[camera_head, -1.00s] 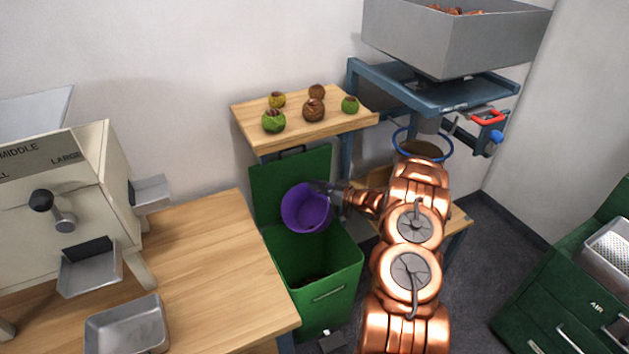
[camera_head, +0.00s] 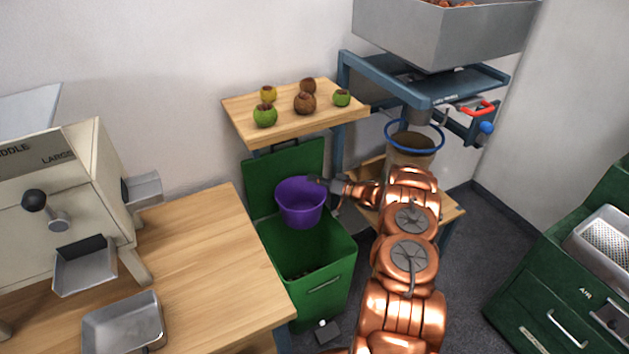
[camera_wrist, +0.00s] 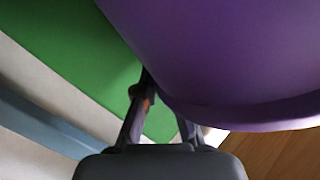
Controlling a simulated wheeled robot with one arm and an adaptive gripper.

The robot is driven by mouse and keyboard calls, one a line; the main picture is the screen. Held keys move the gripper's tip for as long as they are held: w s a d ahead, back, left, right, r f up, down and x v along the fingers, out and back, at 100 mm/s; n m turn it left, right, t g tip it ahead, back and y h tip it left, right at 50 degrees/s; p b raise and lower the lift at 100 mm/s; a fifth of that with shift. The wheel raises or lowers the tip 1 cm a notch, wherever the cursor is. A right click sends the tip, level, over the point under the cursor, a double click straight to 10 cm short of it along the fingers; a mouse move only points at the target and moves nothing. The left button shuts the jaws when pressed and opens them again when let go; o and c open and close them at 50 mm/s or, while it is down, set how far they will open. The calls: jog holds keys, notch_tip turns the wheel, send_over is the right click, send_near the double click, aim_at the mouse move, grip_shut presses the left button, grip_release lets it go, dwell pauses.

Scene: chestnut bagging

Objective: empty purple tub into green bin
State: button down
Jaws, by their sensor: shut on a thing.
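The purple tub (camera_head: 301,207) hangs above the open green bin (camera_head: 317,278), near its raised lid (camera_head: 284,172). The tub is close to upright, and I see a little of its inside. My gripper (camera_head: 322,186) is shut on the tub's right rim. In the wrist view the tub (camera_wrist: 235,50) fills the upper right, with my gripper (camera_wrist: 168,100) at its edge. The bin holds some dark brown matter low inside. Whether anything lies in the tub's bottom is hidden.
A wooden shelf (camera_head: 335,117) with several chestnut burrs stands behind the bin. A wooden table (camera_head: 215,270) with a metal tray (camera_head: 123,325) is to the left. A blue-ringed bag (camera_head: 412,150) hangs under the hopper (camera_head: 440,38) on the right.

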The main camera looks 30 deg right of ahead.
jog(key=s+a+r+p, duration=0.1)
jog(key=s+a+r, duration=0.1)
jog(key=s+r, duration=0.3)
jog(key=shift+s+a+r, duration=0.2)
jog(key=shift+r, duration=0.75)
